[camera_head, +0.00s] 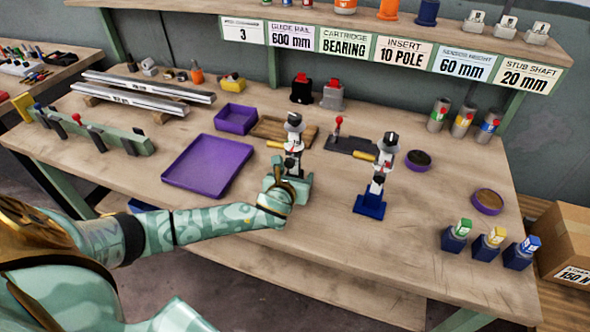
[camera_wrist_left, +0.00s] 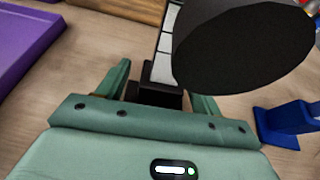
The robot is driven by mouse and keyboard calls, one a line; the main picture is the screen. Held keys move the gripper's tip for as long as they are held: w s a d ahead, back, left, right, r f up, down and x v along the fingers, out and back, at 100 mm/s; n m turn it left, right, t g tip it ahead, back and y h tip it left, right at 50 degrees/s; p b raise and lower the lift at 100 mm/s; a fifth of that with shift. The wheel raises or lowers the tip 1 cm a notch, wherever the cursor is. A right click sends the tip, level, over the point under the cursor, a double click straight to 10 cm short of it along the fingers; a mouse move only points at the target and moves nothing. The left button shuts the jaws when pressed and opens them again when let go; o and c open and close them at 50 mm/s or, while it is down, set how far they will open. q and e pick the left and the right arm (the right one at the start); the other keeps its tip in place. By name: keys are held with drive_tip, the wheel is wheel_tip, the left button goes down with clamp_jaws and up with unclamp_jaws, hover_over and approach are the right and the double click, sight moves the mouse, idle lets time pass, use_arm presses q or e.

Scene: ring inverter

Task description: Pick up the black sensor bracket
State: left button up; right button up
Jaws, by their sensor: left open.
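The black sensor bracket (camera_head: 293,128) stands upright on the table in the head view, with a pale post and dark top fittings. Its lower part is hidden behind my left gripper (camera_head: 288,178). In the left wrist view its black base (camera_wrist_left: 158,96) shows between the two fingers of my left gripper (camera_wrist_left: 160,95). The gripper is open, one finger on each side; I cannot tell whether either finger touches. A large dark round part (camera_wrist_left: 245,45) fills the upper right of the wrist view and hides some of the post. My right gripper is not in view.
A similar bracket with a blue base (camera_head: 370,205) stands close to the right. A purple tray (camera_head: 207,167) lies to the left, and a smaller purple bin (camera_head: 236,119) behind it. Blue-based blocks (camera_head: 455,240) stand at the right edge. The front middle table is clear.

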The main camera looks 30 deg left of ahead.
use_arm(q)
drive_tip(key=c, duration=1.4)
drive_tip(key=shift+o, duration=0.2)
drive_tip(key=shift+r, duration=0.1)
